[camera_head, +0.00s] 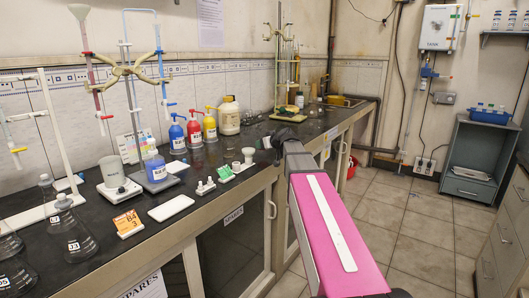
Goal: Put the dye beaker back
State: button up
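A small beaker with blue liquid and a label (156,171) stands on the dark base of the burette stand, under a burette; I take it for the dye beaker. My arm reaches in from the lower right over the bench's front edge. My gripper (279,139) is a small dark shape at its far end, over the bench, well right of the blue beaker and apart from it. Its fingers are too small and dark to tell whether they are open or shut. I see nothing clearly held in it.
A white tile (171,208) and an orange box (128,223) lie in front of the stand. Labelled flasks (73,232) stand at left. Blue, red and yellow bottles (177,136) line the wall. Small white and green items (225,172) sit near the front edge. A grey cabinet (480,157) stands far right.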

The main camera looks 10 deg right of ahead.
jog(key=shift+f, duration=1.8)
jog(key=o, duration=1)
jog(key=shift+f, duration=0.1)
jog(key=v, duration=1.2)
